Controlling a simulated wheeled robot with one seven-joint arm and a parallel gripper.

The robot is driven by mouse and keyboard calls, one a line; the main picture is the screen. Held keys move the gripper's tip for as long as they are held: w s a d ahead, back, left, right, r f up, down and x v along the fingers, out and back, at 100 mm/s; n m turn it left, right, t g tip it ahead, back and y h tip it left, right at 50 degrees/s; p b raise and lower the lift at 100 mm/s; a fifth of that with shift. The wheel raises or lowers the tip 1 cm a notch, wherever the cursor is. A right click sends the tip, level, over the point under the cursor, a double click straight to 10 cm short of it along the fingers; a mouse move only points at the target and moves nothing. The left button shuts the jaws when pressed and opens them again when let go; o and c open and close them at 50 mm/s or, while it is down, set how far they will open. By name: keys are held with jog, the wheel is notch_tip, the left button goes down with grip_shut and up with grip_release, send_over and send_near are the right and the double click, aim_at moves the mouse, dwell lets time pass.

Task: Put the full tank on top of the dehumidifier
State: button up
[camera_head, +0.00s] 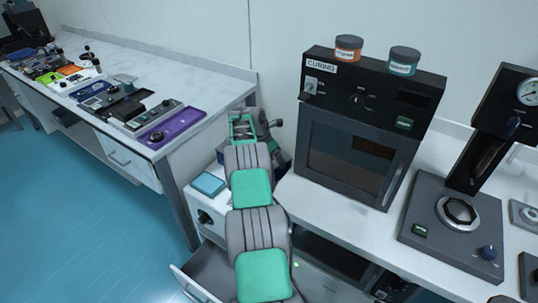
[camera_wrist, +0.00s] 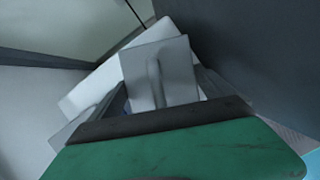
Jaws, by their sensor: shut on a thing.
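My gripper (camera_wrist: 161,84) is shut on the upright handle of a pale grey-white box-like thing, which I take to be the tank (camera_wrist: 178,60). Its lower part is hidden by my green-and-dark gripper body, and I cannot tell how full it is. In the head view my arm reaches into the corner between the tables, and it hides the fingertips and the tank. A white unit, probably the dehumidifier (camera_head: 206,219), stands left of my arm. It has a round black knob on its front and a teal square (camera_head: 208,184) on its top.
An open drawer-like compartment (camera_head: 186,283) juts out below the white unit. A dark oven (camera_head: 355,150) with two jars on top stands right of my arm. The left table (camera_head: 205,88) carries several instruments. Teal floor (camera_head: 90,210) is clear at left.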

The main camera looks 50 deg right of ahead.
aim_at(274, 162)
jog(key=shift+d+f, duration=0.1)
jog(key=shift+d, duration=0.15)
jog(key=shift+f, duration=1.5)
jog(key=o, duration=1.8)
jog(key=shift+a+f, duration=0.1)
jog(key=shift+f, duration=0.15)
jog(key=shift+c, duration=0.2)
